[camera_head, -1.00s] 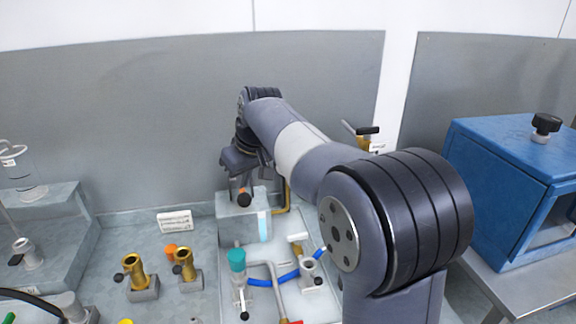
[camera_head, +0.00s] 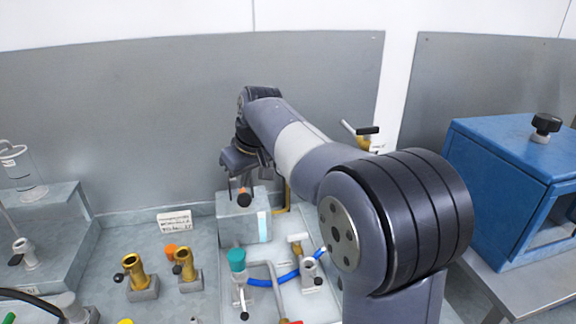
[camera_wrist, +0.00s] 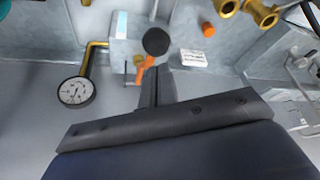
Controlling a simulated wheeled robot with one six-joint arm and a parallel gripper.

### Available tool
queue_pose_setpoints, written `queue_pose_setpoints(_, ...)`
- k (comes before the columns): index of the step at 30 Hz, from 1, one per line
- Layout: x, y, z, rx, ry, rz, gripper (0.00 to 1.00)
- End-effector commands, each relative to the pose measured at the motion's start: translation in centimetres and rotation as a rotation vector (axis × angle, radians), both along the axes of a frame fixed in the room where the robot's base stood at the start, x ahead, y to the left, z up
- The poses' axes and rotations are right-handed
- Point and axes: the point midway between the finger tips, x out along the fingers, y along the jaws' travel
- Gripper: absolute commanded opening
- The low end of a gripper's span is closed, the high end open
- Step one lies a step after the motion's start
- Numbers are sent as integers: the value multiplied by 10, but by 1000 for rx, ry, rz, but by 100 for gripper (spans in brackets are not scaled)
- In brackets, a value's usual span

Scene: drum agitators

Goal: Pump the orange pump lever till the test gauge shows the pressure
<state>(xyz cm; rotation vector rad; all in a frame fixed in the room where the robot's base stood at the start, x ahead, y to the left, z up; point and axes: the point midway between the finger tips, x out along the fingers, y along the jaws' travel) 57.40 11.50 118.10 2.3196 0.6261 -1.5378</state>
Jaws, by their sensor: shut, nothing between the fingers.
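The orange pump lever (camera_wrist: 146,70) ends in a round black knob (camera_wrist: 156,41). In the head view the knob (camera_head: 244,198) shows at the front of the grey pump block (camera_head: 238,228). My gripper (camera_wrist: 156,72) is shut and empty. In the wrist view its fingertips lie close to the lever, just below the knob; I cannot tell whether they touch. In the head view my gripper (camera_head: 235,190) hangs over the block beside the knob. The round white-faced test gauge (camera_wrist: 75,92) sits on a brass pipe; its reading is too small to tell.
Brass fittings (camera_head: 134,270) and a teal-capped valve (camera_head: 237,262) stand in front of the block. A blue hose (camera_head: 287,278) runs at the right. A white label (camera_head: 175,221) stands at the left. A blue cabinet (camera_head: 510,180) stands far right.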

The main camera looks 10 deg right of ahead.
Motion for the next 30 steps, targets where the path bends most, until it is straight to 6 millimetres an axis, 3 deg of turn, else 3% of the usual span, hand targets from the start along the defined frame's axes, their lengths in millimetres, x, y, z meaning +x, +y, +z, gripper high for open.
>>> queue_pose_setpoints(8, 0, 0, -3, 0, 0, 0, 0)
queue_pose_setpoints(30, -4, 0, -55, -3, 11, 0, 0)
